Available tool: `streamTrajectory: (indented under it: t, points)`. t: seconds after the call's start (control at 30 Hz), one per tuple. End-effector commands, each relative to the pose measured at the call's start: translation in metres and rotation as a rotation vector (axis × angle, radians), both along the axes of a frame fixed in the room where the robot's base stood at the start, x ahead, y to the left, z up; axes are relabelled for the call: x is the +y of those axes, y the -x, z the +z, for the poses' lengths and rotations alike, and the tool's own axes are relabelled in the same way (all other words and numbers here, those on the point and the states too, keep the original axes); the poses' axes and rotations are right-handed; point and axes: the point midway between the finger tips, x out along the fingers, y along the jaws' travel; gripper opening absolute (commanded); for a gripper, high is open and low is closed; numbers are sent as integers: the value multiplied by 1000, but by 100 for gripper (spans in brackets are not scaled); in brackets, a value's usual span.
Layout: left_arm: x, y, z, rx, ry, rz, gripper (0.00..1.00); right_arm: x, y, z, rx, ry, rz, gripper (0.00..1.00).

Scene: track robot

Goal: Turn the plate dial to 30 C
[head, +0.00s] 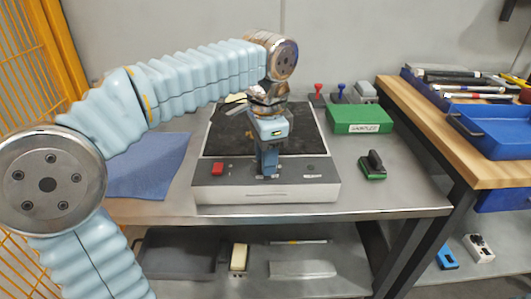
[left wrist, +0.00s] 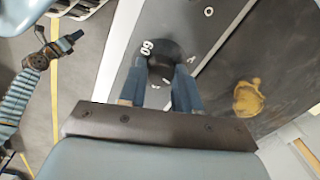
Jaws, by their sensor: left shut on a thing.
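The plate (head: 218,140) is a grey box with a black top, standing on the metal bench. Its front panel has a red switch (head: 218,168) at the left. My left gripper (head: 268,170) points down at the middle of the front panel and hides the dial in the head view. In the left wrist view, the dark round dial (left wrist: 163,48) sits between the two blue fingers of the left gripper (left wrist: 158,84), which is shut on it. A white "60" shows at the dial's left. A pointer or set value cannot be read. My right gripper (left wrist: 62,44) shows small in the left wrist view.
A yellowish crumpled thing (left wrist: 248,98) lies on the black top. A green box (head: 360,120), a green-based stamp-like tool (head: 373,168) and a blue cloth (head: 150,168) lie on the bench. A wooden side table (head: 440,135) with blue trays stands at the right.

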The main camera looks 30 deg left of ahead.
Motion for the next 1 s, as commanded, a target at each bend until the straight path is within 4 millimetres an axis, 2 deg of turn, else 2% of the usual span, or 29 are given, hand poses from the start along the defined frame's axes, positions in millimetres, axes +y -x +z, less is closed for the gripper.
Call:
streamTrajectory:
  t: [0.4, 1.0]
  points:
    - [-1, -1, 0, -1, 0, 243, 2, 0, 0, 0, 0, 0, 0, 43]
    - [-1, -1, 0, -1, 1, 302, 2, 0, 0, 0, 0, 0, 0, 43]
